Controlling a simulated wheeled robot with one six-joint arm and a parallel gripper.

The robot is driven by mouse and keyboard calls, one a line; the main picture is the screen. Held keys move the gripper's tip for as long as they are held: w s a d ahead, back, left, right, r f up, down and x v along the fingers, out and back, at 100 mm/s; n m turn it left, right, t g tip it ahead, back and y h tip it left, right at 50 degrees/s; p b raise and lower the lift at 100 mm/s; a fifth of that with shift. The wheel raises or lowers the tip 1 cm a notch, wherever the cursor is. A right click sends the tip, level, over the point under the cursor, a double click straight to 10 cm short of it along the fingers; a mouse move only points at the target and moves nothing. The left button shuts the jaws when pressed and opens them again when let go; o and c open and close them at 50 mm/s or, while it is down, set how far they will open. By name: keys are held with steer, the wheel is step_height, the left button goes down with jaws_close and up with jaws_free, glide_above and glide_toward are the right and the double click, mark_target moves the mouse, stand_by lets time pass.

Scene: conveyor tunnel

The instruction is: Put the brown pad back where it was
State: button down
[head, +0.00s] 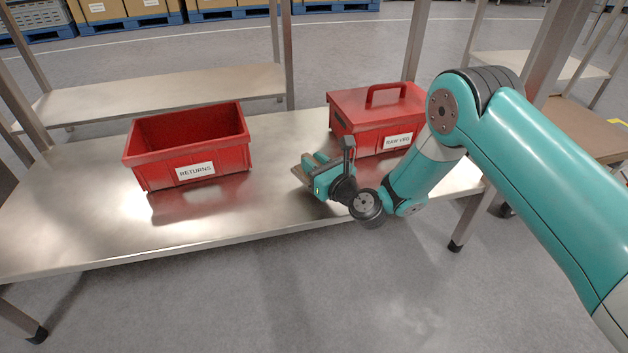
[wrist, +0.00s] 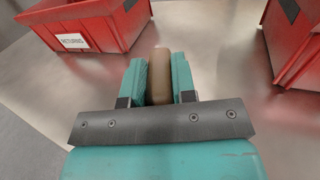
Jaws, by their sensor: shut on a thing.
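The brown pad (wrist: 160,75) is held on edge between the two teal fingers of my gripper (wrist: 160,82) in the wrist view. In the head view my gripper (head: 316,172) is over the front part of the metal table, between the two red bins, and mostly hides the pad. The open red bin labelled RETURNS (head: 150,163) stands to the left of it and looks empty where I can see inside. The red bin labelled RAW VEG (head: 360,140) stands behind and to the right, with a lid and handle on top.
The steel table (head: 90,215) has bare room between the bins and along its front edge. Metal posts (head: 415,40) rise behind it. A lower shelf (head: 170,90) lies behind. Boxes on blue pallets (head: 150,22) stand far back.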

step_height(320, 180, down, 4)
steer(key=shift+r+b, duration=0.2)
steer(key=shift+b, duration=0.55)
steer(key=shift+r, duration=0.15)
steer(key=c, duration=1.4)
jaws_free()
steer(key=shift+f, duration=0.25)
steer(key=o, duration=0.5)
steer(key=shift+c, duration=0.2)
